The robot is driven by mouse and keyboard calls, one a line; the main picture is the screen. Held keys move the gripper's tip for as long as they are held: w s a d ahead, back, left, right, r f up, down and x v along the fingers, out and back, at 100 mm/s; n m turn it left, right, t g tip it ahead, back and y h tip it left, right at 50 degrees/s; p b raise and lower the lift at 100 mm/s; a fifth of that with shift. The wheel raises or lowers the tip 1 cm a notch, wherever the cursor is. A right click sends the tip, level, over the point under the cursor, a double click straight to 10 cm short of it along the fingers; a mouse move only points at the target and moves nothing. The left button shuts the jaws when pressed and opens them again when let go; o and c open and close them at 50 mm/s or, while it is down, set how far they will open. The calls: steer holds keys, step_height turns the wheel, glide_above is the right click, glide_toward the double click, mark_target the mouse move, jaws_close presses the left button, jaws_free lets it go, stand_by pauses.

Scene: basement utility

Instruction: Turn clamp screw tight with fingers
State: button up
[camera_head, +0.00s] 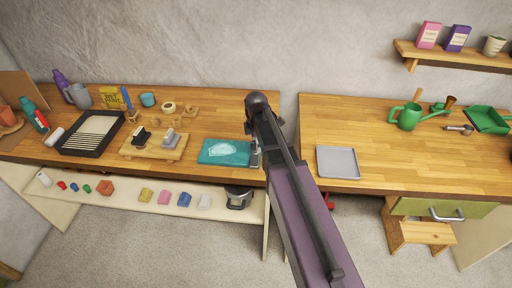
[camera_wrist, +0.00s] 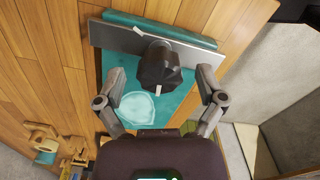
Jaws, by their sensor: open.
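The clamp screw is a dark, lobed knob (camera_wrist: 158,65) in the middle of the wrist view. It sits at a grey metal bar (camera_wrist: 110,37) that lies across a teal mat (camera_wrist: 108,66). A white mark shows on the knob's lower side, and another white mark is on the bar at upper left of the knob. My gripper (camera_wrist: 161,75) is open, with one finger on each side of the knob and a visible gap to it on both sides. In the head view the teal mat (camera_head: 215,147) lies at the bench's right end; my arm hides the knob and gripper there.
The left bench (camera_head: 215,108) carries a wooden block stand (camera_head: 152,150) and a black tray (camera_head: 70,146) left of the mat. A gap separates it from the right bench (camera_head: 390,155), which holds a grey tray (camera_head: 338,151) and a green watering can (camera_head: 407,117).

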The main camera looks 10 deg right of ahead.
steer(key=shift+f, duration=0.25)
steer(key=c, duration=1.1)
steer(key=shift+c, duration=0.2)
